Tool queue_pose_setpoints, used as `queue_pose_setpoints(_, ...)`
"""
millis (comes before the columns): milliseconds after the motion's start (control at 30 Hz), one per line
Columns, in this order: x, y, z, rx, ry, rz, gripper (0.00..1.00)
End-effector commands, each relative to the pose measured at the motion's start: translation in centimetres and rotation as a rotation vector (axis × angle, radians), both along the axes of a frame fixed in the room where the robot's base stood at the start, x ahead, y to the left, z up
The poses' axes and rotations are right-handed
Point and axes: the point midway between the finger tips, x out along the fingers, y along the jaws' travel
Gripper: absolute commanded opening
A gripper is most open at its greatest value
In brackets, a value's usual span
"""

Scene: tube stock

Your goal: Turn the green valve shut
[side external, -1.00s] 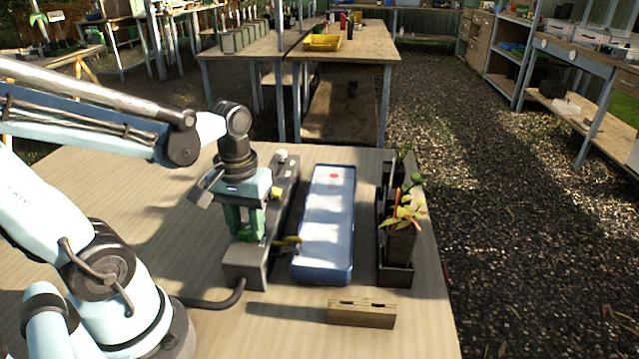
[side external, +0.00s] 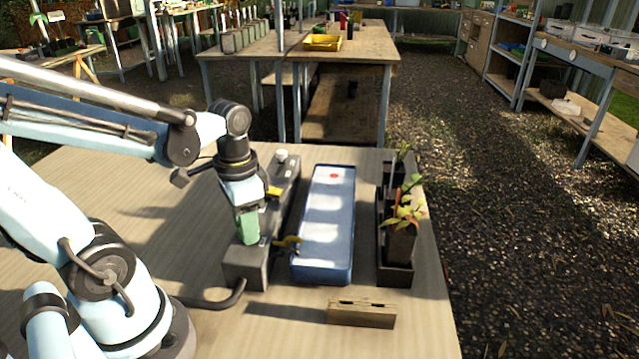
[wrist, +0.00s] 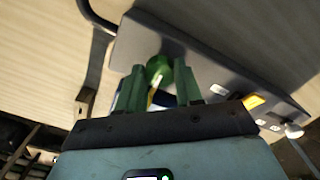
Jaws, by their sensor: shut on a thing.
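The green valve (wrist: 158,66) sits on a dark grey block (side external: 246,270) on the table. In the wrist view it shows between my two green fingers, with a yellow mark beside it. My gripper (side external: 248,230) points down at the near end of the block and is shut on the valve; it also shows in the wrist view (wrist: 158,80). In the side view the fingers hide most or all of the valve. A yellow lever (side external: 288,242) sticks out from the block's right side, and another yellow part (side external: 274,191) shows farther back.
A blue tray (side external: 345,235) lies close to the right of the block. A black planter (side external: 395,275) with seedlings stands right of it. A small wooden block (side external: 361,314) lies in front. A cable (side external: 225,302) runs from the block across the table. The table's left side is clear.

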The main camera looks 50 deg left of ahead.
Motion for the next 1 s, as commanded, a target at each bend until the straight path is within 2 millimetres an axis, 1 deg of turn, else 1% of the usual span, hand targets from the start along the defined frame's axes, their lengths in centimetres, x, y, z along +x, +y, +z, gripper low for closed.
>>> queue_pose_setpoints(233,0.02,0.0,0.08,-0.002,0.002,-0.061,0.05)
queue_pose_setpoints(700,0.02,0.0,0.06,-0.001,0.002,-0.072,0.05)
queue_pose_setpoints(733,0.02,0.0,0.06,-0.001,0.002,-0.071,0.4)
queue_pose_setpoints(867,0.01,0.0,0.04,-0.001,0.001,-0.071,0.6)
queue_pose_setpoints(1000,0.01,0.0,0.03,0.0,0.001,-0.07,0.61)
